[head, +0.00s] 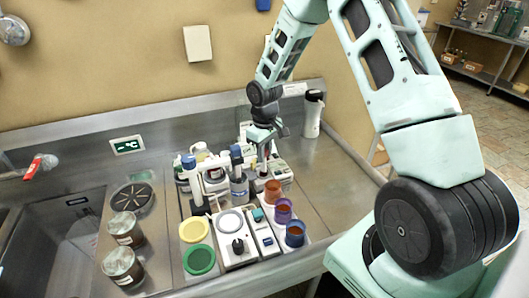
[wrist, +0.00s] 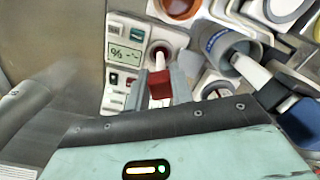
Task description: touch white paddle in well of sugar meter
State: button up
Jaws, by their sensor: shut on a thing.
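My gripper (wrist: 158,88) is shut on the red grip of the white paddle (wrist: 159,62). The paddle's white end points away from the fingers and overlaps the round, dark-rimmed well (wrist: 161,47) of the sugar meter. I cannot tell whether the tip touches the well or hangs just above it. The sugar meter (wrist: 114,82) is a pale box with a small "%" display and several buttons beside the well. In the head view my gripper (head: 264,158) reaches down over the meter (head: 280,172) at the back of the group, and the paddle is mostly hidden.
A grey cup (wrist: 222,48) with a white-and-blue tool in it stands close right of my gripper. In the head view orange, purple and blue cups (head: 295,234) stand in front of the meter. Two jars (head: 122,265) stand by the sink (head: 50,245). Bare steel counter lies to the right.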

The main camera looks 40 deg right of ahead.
jog(key=shift+r, duration=0.15)
jog(key=shift+r+p, duration=2.35)
jog(key=shift+r, duration=0.55)
